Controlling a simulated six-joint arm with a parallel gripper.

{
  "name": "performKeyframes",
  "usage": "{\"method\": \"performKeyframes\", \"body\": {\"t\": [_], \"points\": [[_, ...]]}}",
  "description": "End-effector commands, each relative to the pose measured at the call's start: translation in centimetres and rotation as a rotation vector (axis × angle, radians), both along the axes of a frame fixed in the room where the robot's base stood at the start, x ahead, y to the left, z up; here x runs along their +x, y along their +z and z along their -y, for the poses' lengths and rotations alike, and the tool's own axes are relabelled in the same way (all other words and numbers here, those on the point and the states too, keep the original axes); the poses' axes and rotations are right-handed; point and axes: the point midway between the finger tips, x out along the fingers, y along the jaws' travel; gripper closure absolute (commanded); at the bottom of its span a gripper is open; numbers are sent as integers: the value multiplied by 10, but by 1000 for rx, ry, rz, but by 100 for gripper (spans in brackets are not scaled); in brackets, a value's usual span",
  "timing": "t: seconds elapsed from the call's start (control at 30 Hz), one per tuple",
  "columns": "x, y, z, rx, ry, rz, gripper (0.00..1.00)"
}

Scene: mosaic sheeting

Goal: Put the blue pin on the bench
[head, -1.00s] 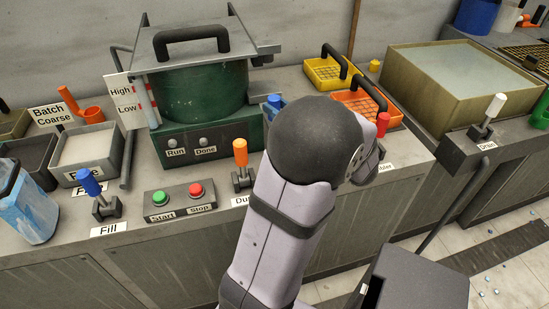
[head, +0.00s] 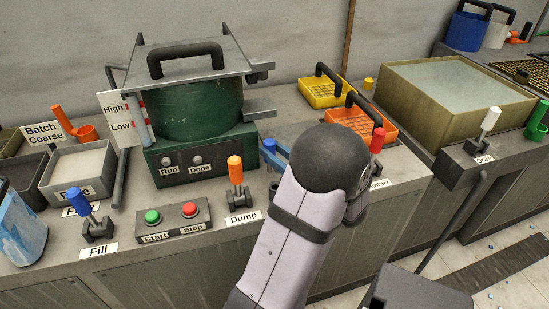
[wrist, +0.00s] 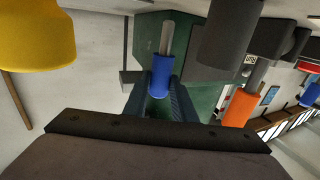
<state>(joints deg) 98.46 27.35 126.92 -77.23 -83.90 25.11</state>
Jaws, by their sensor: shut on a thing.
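The blue pin (head: 269,146) has a blue handle and a bare metal shaft. It shows between my blue fingers in the wrist view (wrist: 162,70), with the shaft toward the top of that picture. My gripper (head: 278,155) is shut on the blue handle. In the head view it holds the pin in front of the green mixer's right side, partly hidden by my arm. The grey bench (head: 330,232) runs below; whether the pin touches anything cannot be told.
A dark cup (head: 279,188) stands below the pin, partly behind my arm. The orange Dump lever (head: 235,170) is to its left, and the red lever (head: 377,140) to the right. The green mixer (head: 195,110) and orange basket (head: 362,122) are behind.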

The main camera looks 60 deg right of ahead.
Motion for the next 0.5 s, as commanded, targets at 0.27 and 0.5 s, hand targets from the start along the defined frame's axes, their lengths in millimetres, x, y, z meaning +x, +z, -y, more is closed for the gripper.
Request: {"method": "performKeyframes", "body": {"t": [0.27, 0.5], "points": [[0, -16, 0, -4, 0, 1, 100], [0, -18, 0, -3, 0, 1, 100]]}}
